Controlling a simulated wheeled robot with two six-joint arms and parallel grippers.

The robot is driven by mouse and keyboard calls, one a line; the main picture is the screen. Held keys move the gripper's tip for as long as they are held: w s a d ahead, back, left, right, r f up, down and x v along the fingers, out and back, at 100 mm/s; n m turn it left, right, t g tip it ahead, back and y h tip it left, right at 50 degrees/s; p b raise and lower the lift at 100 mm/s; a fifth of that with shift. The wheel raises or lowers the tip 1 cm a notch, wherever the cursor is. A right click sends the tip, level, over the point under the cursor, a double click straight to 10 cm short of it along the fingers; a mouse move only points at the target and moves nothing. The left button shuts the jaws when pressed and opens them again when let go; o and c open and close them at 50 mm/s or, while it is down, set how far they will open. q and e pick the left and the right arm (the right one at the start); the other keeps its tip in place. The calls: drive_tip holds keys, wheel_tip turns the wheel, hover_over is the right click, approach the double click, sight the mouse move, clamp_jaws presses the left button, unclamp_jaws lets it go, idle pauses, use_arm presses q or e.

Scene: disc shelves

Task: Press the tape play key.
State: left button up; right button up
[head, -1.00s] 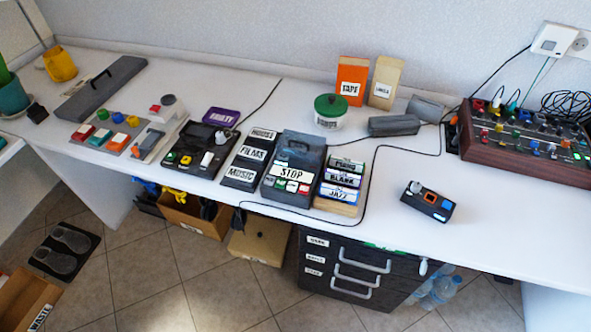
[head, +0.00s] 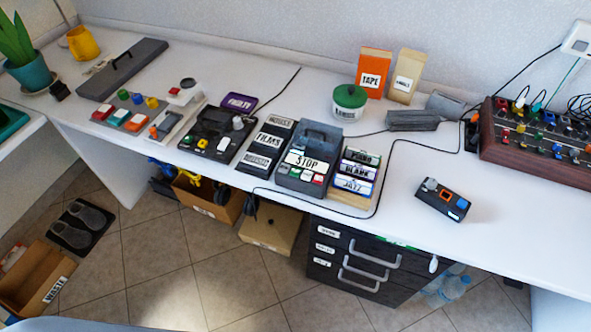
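A dark tape machine (head: 289,182) with a handle on top sits at the middle of the white desk. A white STOP label (head: 306,163) lies across it. Along its front edge is a row of small coloured keys (head: 305,176), green, red and pale; their markings are too small to read, so I cannot tell which one is play. Tapes marked PIANO, BLANK and JAZZ (head: 354,186) stand on a wooden block just right of it. Neither of my grippers is in view.
Left of the machine are a FILMS case (head: 268,140), a black device with coloured buttons (head: 208,135) and a panel of coloured keys (head: 133,111). A small black device (head: 443,199) lies to the right. A drawer unit (head: 368,262) stands below. The desk's right front is mostly clear.

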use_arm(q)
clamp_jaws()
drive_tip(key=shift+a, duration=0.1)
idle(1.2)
